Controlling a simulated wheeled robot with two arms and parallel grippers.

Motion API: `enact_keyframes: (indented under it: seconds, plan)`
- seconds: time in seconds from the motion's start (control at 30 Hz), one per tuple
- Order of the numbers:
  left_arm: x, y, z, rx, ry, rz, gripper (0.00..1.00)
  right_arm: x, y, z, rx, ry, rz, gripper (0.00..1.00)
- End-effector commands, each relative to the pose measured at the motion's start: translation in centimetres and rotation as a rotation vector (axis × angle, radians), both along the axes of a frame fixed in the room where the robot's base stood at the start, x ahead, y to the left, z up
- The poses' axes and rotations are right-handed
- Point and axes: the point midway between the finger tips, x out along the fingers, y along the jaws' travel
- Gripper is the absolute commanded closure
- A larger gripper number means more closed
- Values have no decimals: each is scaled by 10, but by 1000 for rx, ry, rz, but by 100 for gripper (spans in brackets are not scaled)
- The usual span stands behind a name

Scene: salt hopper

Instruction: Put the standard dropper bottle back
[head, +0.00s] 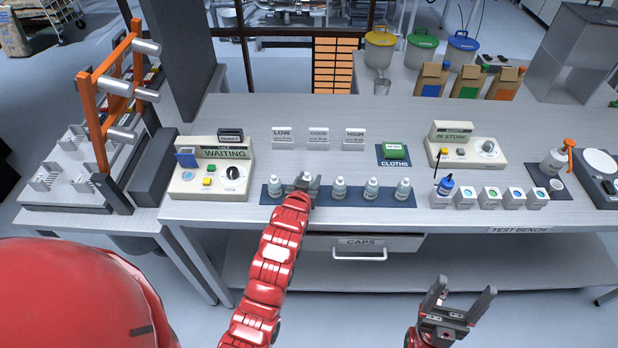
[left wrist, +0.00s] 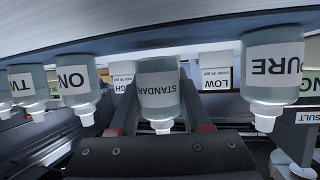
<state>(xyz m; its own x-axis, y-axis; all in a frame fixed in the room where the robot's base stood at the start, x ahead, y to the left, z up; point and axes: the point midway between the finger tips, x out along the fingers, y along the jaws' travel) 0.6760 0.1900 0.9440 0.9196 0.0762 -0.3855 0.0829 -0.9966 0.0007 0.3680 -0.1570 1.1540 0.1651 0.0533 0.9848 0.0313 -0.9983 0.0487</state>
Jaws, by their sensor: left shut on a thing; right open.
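The standard dropper bottle (left wrist: 158,90), white-capped with a STANDARD label, is between the fingers of my left gripper (left wrist: 160,118). The left wrist view shows it upside down. In the head view my left gripper (head: 305,187) is shut on this bottle at the dark mat (head: 322,199), in the row between the leftmost bottle and the middle one. The bottle looks upright with its base at mat level; I cannot tell whether it bears on the mat. My right gripper (head: 462,290) is open and empty in front of the bench.
The PURE bottle (left wrist: 270,75) and the ONE bottle (left wrist: 78,88) stand close on either side. More bottles (head: 371,188) continue the row to the right. LOW, MIDD and HIGH cards (head: 319,138) stand behind. A WAITING device (head: 212,168) is at left, the CAPS drawer (head: 360,246) below.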

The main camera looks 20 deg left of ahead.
Motion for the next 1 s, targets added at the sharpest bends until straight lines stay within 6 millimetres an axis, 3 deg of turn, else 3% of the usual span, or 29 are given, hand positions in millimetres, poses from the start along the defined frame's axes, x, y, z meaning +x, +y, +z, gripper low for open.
enact_keyframes:
  seconds: [0.1, 0.47, 0.5, 0.6, 0.63, 1.0]
  plan:
    - [0, 0, -9, 1, 1, 1, 100, 0, 0, 9, 0, 0, 0, 22]
    - [0, 0, -16, 0, -3, 0, 100, 0, 0, 3, 0, 0, 0, 22]
    - [0, 0, -14, 0, -3, 0, 45, 0, 0, 4, 0, 0, 0, 22]
    - [0, 0, -13, 0, -3, 0, 27, 0, 0, 5, 0, 0, 0, 22]
    - [0, 0, -13, 0, -3, 0, 22, 0, 0, 5, 0, 0, 0, 22]
    - [0, 0, -8, 1, -3, 0, 22, 0, 0, 9, 0, 0, 0, 22]
